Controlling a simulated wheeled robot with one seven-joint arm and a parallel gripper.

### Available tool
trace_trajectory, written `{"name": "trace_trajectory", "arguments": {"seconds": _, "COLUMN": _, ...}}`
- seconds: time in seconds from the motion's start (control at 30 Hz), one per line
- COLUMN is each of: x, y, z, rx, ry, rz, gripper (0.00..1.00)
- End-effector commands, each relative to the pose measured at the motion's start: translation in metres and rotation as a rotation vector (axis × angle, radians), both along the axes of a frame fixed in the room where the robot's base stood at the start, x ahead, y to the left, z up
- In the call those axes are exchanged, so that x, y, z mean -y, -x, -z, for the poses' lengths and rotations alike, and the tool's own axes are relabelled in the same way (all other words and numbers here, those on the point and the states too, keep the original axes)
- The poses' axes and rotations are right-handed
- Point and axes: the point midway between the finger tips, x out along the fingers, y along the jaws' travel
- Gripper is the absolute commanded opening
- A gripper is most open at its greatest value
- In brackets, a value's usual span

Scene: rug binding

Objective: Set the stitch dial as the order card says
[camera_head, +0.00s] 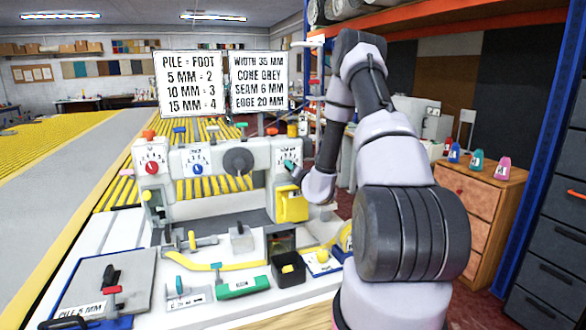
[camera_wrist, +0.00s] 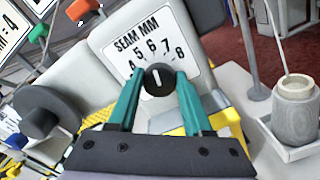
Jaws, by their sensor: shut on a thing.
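In the wrist view my gripper (camera_wrist: 158,82) has its teal fingers closed around the black knob (camera_wrist: 159,77) of a dial marked SEAM MM (camera_wrist: 138,36). The scale runs from 4 to 8. The white mark on the knob points up, roughly at the 6. In the head view this dial (camera_head: 288,158) is at the right end of the white machine (camera_head: 220,160), with my gripper (camera_head: 297,173) at it. The order card (camera_head: 258,82) reads WIDTH 35 MM, CONE GREY, SEAM 6 MM, EDGE 20 MM.
A second board (camera_head: 191,83) lists PILE = FOOT. The machine also carries a red dial (camera_head: 151,168), a blue dial (camera_head: 197,168) and a dark handwheel (camera_head: 238,162). A grey cone (camera_wrist: 295,100) stands at the right in the wrist view. A black bin (camera_head: 288,270) is in front.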

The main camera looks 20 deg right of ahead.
Motion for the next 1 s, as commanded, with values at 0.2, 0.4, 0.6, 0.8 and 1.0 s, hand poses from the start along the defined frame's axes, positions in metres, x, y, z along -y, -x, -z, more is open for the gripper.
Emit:
{"name": "trace_trajectory", "arguments": {"seconds": 0.2, "x": 0.0, "y": 0.0, "z": 0.001, "rx": -0.002, "ry": 0.001, "rz": 0.0, "gripper": 0.8}}
{"name": "trace_trajectory", "arguments": {"seconds": 0.4, "x": 0.0, "y": 0.001, "z": 0.001, "rx": -0.001, "ry": 0.001, "rz": 0.0, "gripper": 0.8}}
{"name": "trace_trajectory", "arguments": {"seconds": 0.6, "x": 0.0, "y": 0.022, "z": 0.001, "rx": -0.004, "ry": 0.001, "rz": -0.001, "gripper": 0.8}}
{"name": "trace_trajectory", "arguments": {"seconds": 0.8, "x": 0.0, "y": 0.064, "z": 0.001, "rx": -0.005, "ry": 0.0, "rz": 0.0, "gripper": 0.8}}
{"name": "trace_trajectory", "arguments": {"seconds": 1.0, "x": 0.0, "y": 0.096, "z": 0.001, "rx": -0.004, "ry": 0.0, "rz": 0.001, "gripper": 0.8}}
